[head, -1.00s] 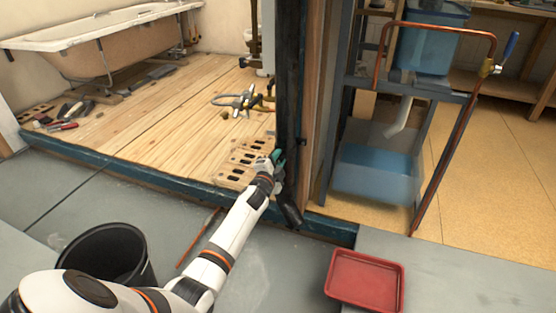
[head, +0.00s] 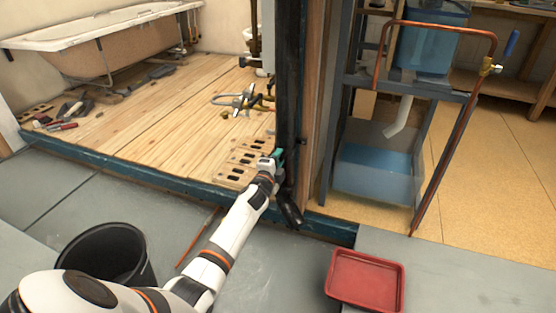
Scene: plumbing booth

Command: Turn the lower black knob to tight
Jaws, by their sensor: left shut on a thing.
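A black vertical waste pipe (head: 287,80) runs down the post at the end of the wooden floor, with a black bend (head: 291,209) at its bottom. My left gripper (head: 279,157) reaches the pipe from the lower left, its teal fingertips against the pipe's lower part. It is shut on the lower black knob there; the knob itself is mostly hidden by the fingers and blends with the dark pipe. Its exact turn angle cannot be told. My right gripper is out of view.
A perforated brick (head: 238,172) lies just left of my gripper. A black bucket (head: 104,254) and a red tray (head: 365,281) stand on the grey floor. A copper pipe (head: 440,26) and a blue water tank (head: 380,175) are at the right.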

